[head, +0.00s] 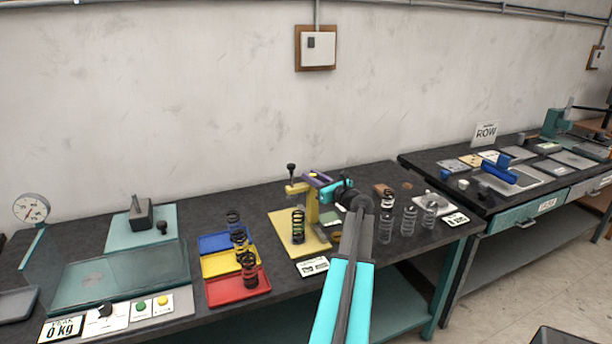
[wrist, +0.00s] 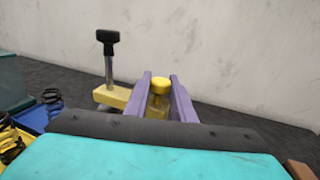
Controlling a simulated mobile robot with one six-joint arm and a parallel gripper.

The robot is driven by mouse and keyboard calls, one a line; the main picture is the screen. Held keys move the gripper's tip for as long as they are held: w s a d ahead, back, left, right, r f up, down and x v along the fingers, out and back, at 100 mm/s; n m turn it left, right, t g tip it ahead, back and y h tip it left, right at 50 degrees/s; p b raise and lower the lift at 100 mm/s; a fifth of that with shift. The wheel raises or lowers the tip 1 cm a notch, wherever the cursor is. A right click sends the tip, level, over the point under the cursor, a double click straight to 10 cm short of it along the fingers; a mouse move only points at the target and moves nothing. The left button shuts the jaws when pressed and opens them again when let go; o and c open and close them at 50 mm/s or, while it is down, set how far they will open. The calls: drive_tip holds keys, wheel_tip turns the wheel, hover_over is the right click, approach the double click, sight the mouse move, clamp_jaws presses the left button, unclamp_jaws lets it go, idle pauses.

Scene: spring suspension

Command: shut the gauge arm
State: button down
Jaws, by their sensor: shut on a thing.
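The yellow gauge stand (head: 313,207) rises from a yellow base plate (head: 284,240). Its yellow gauge arm (head: 297,188) reaches left from the post and carries a black-topped rod. The arm also shows in the wrist view (wrist: 112,97). A dark spring (head: 298,226) stands upright on the plate, below the arm's left end. My gripper (head: 308,175) has purple fingers, which also show in the wrist view (wrist: 160,85). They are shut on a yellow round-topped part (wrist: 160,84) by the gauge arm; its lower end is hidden.
Springs stand on blue (head: 214,242), yellow (head: 221,263) and red (head: 226,289) trays left of the stand. Several loose springs (head: 409,221) stand to the right. A glass-like panel (head: 95,277) and dial (head: 31,208) are at far left.

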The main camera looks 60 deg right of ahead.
drive_tip(key=s+a, duration=0.3)
drive_tip(key=s, duration=0.2)
drive_tip(key=shift+a+f, duration=0.15)
drive_tip(key=shift+a, duration=0.25)
drive_tip(key=c, duration=1.8)
unclamp_jaws()
drive_tip(key=shift+o, duration=1.4)
drive_tip(key=shift+s+a, duration=0.15)
drive_tip(key=b+v, duration=0.4)
drive_tip(key=v, duration=0.9)
drive_tip(key=shift+s, duration=0.3)
